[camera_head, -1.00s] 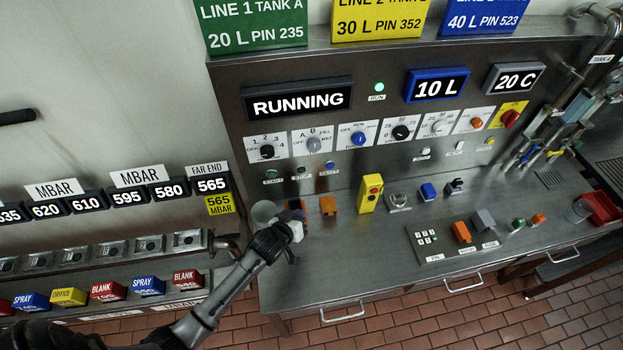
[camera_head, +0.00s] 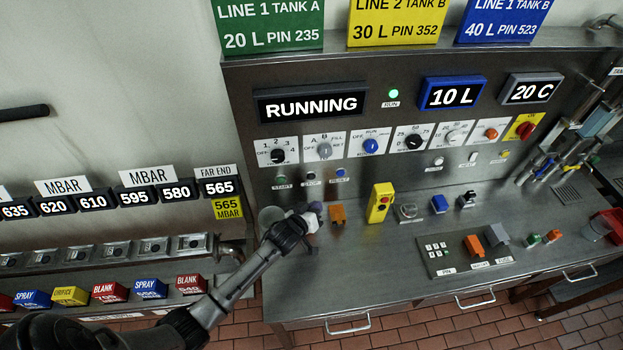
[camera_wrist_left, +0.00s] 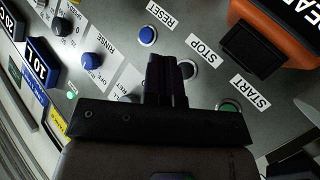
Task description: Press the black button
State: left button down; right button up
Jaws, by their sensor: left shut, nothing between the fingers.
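The black button (camera_head: 311,176), labelled STOP, sits low on the steel panel between the green START button (camera_head: 280,181) and the blue RESET button (camera_head: 341,173). In the left wrist view the black button (camera_wrist_left: 188,69) is partly hidden behind my finger tips. My left gripper (camera_wrist_left: 171,62) is shut and empty, pointing toward the panel near this button. Whether it touches the button cannot be told. In the head view my left gripper (camera_head: 309,214) is small, in front of and below the button row. My right gripper is not in view.
An orange box (camera_wrist_left: 285,30) is close at the upper right of the wrist view. A yellow box with buttons (camera_head: 380,203) stands on the counter (camera_head: 370,270). Selector knobs (camera_head: 371,146) line the panel above. The counter's front middle is clear.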

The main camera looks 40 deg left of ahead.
aim_at(311, 177)
pick_arm(q)
jog(key=w+a+b, duration=0.3)
jog(key=w+a, duration=0.2)
jog(key=shift+a, duration=0.4)
dwell(0.3)
dwell(0.8)
dwell(0.7)
jog(key=shift+w+a, duration=0.1)
jog(key=shift+w+a, duration=0.2)
